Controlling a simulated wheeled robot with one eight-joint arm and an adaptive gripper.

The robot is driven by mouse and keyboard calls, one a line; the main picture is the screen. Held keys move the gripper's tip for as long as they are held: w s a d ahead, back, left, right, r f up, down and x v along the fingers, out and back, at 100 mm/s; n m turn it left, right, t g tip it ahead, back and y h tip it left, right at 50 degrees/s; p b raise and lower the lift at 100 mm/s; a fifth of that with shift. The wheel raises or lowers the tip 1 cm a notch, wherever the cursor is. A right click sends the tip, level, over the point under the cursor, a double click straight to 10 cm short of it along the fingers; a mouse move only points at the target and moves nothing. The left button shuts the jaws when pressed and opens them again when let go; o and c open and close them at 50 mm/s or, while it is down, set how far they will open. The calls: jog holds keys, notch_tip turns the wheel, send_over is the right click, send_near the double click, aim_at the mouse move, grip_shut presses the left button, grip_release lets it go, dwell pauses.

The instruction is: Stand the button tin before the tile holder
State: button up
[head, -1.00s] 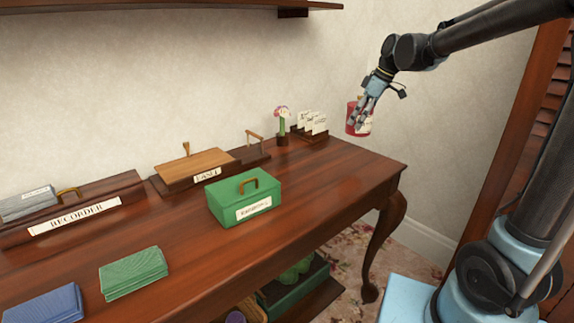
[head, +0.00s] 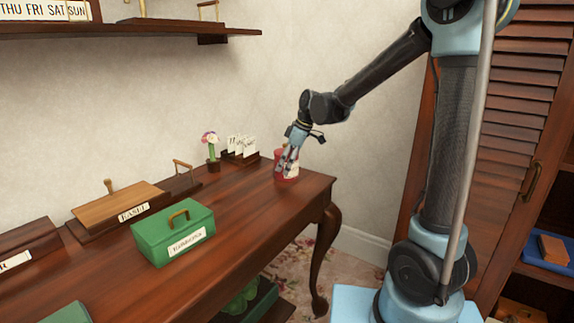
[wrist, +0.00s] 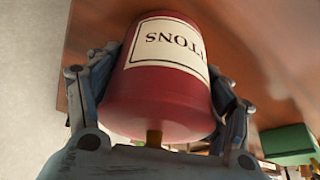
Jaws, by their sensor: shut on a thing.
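The button tin (head: 287,178) is red with a cream label. In the wrist view the tin (wrist: 158,100) fills the middle, and its label shows "TTONS" upside down. My gripper (head: 289,166) is shut on the tin, with a finger on each side of it. The tin is at the far right end of the desk; I cannot tell whether its base touches the top. The tile holder (head: 240,158) is a dark wooden rack with several white lettered tiles, at the back of the desk, left of the tin and apart from it.
A small flower in a brown pot (head: 212,160) stands just left of the holder. A green box (head: 174,233) with a brass handle and a wooden easel board (head: 118,206) lie farther left. A wall shelf (head: 150,30) hangs above. The desk top in front of the holder is clear.

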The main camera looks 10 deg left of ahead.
jog(key=o, duration=1.3)
jog(key=shift+c, duration=0.2)
jog(key=v, duration=1.2)
jog(key=s+d+f+m+t+h, duration=0.15)
jog(key=s+d+m, duration=0.25)
jog(key=d, duration=0.9)
jog(key=s+d+f+m+h, duration=0.1)
jog(key=s+d+f+m, duration=0.6)
jog(key=d, duration=0.4)
jog(key=s+d+f+m+h, duration=0.2)
jog(key=s+d+f+m, duration=0.4)
jog(key=s+d+f, duration=0.4)
jog(key=shift+s+d+m+t, duration=0.35)
jog(key=shift+s+d+m, duration=0.05)
jog(key=shift+s+d, duration=0.7)
